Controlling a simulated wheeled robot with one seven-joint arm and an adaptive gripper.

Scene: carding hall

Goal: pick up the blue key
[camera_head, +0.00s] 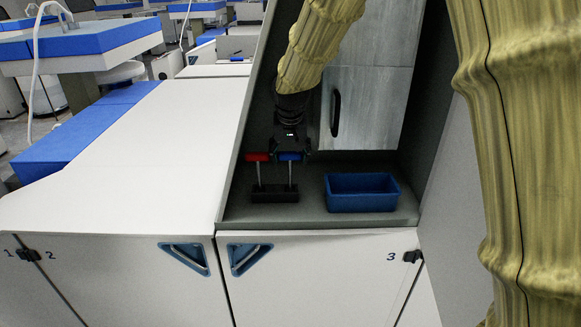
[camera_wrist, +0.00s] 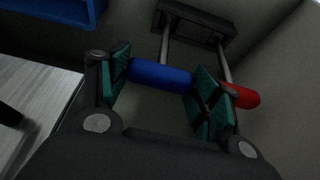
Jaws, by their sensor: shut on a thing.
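The blue key (camera_head: 290,157) has a blue cross handle on a thin metal shaft, which stands upright in a black holder (camera_head: 274,194) on a grey shelf. My gripper (camera_head: 292,150) reaches down from above and is shut on the blue handle. In the wrist view the blue handle (camera_wrist: 160,75) lies between the two green finger pads, and its shaft runs to the black holder (camera_wrist: 197,22). Whether the shaft's end is seated in the holder is hard to tell.
A red key (camera_head: 257,157) stands just left of the blue one in the same holder; in the wrist view its red handle (camera_wrist: 242,96) is close beside one finger. An open blue bin (camera_head: 362,204) sits to the right. Grey walls enclose the shelf.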

